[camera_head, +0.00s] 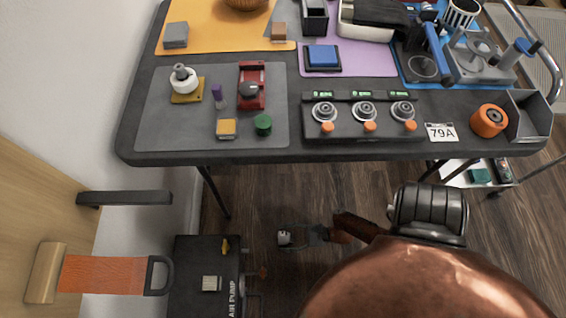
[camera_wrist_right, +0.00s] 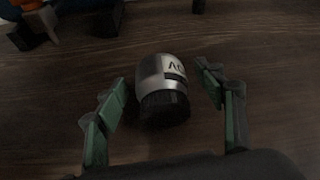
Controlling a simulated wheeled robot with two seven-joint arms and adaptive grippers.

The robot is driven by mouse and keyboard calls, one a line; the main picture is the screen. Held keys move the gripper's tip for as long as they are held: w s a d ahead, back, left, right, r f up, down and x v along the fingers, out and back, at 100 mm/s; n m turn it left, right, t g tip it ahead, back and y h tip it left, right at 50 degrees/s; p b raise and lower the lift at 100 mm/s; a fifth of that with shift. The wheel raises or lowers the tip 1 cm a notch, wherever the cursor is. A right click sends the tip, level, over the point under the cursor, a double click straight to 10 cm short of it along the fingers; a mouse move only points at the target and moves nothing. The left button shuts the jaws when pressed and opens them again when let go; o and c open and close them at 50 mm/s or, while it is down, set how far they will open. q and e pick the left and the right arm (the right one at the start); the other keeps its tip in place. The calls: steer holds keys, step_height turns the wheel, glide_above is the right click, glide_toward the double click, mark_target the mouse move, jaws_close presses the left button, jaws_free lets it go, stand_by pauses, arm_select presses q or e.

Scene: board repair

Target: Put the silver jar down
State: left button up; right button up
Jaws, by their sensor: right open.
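The silver jar (camera_wrist_right: 160,72) has dark lettering on its silver side and a black ribbed end facing the camera. In the right wrist view it is between the two green-backed fingers of my right gripper (camera_wrist_right: 162,82), against dark wooden floorboards. The fingers are spread, with a visible gap on each side of the jar. In the head view my right gripper (camera_head: 302,236) is low, beyond the near edge of the table, with the small pale jar (camera_head: 285,238) at its tip. I cannot tell whether the jar touches the floor. My left gripper is not in view.
The dark table (camera_head: 330,152) stands above in the head view, holding a grey mat (camera_head: 165,125), a row of dials (camera_head: 362,125) and an orange roll (camera_head: 488,121). A black air pump (camera_head: 190,258) is left of my right gripper. Bare wooden floor (camera_head: 262,195) shows around it.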

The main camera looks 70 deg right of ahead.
steer(key=shift+c, duration=0.7)
steer(key=c, duration=1.3)
steer(key=shift+r, duration=0.15)
